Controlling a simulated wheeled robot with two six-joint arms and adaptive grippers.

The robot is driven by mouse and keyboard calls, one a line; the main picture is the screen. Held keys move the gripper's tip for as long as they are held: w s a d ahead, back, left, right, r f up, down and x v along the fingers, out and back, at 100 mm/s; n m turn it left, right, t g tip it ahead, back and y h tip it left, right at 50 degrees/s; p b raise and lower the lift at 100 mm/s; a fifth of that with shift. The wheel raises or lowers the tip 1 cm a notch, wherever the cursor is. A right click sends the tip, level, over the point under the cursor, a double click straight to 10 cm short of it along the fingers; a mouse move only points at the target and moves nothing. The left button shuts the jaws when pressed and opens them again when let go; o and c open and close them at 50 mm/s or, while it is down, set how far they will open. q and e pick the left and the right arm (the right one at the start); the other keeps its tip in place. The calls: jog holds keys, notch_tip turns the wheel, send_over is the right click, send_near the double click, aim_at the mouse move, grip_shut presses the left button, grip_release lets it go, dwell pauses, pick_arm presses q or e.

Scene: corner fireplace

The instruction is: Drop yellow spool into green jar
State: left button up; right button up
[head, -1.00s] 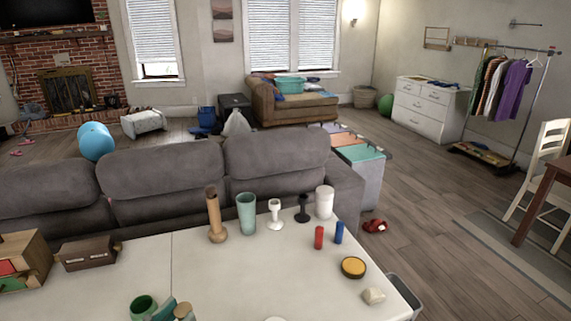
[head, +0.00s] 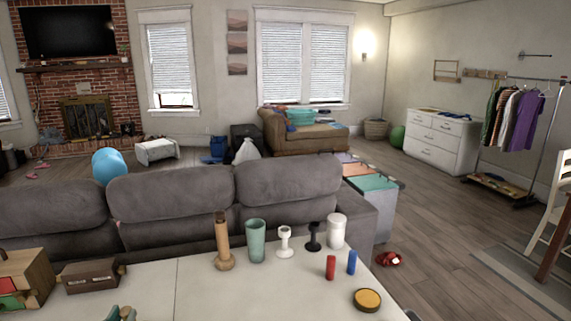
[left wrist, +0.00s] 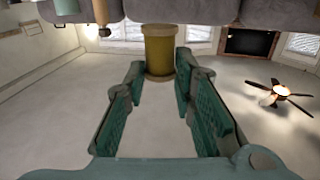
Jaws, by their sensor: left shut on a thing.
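My left gripper (head: 120,314) just shows at the bottom edge of the head view. In the left wrist view its green fingers (left wrist: 160,68) are shut on the yellow spool (left wrist: 159,48), which has tan end rims and sits between the fingertips. The spool does not show in the head view now. A pale green tumbler-like vessel (head: 255,241) stands upright near the table's far edge. A darker green open jar, seen earlier near my left gripper, is now below the head view. My right gripper is not in view.
The white table (head: 200,293) also holds a wooden bottle shape (head: 223,245), a white goblet (head: 285,242), a black stand (head: 314,237), a white canister (head: 336,231), red (head: 330,267) and blue (head: 351,262) cylinders, a yellow-topped disc (head: 367,300) and a brown box (head: 90,277).

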pick_arm(q)
notch_tip(320, 180, down, 3)
jog(key=shift+r+b, duration=0.1)
jog(key=shift+b, duration=0.7)
jog(key=shift+r, duration=0.1)
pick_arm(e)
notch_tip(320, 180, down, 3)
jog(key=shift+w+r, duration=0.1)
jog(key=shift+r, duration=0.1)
pick_arm(q)
jog(key=o, duration=0.9)
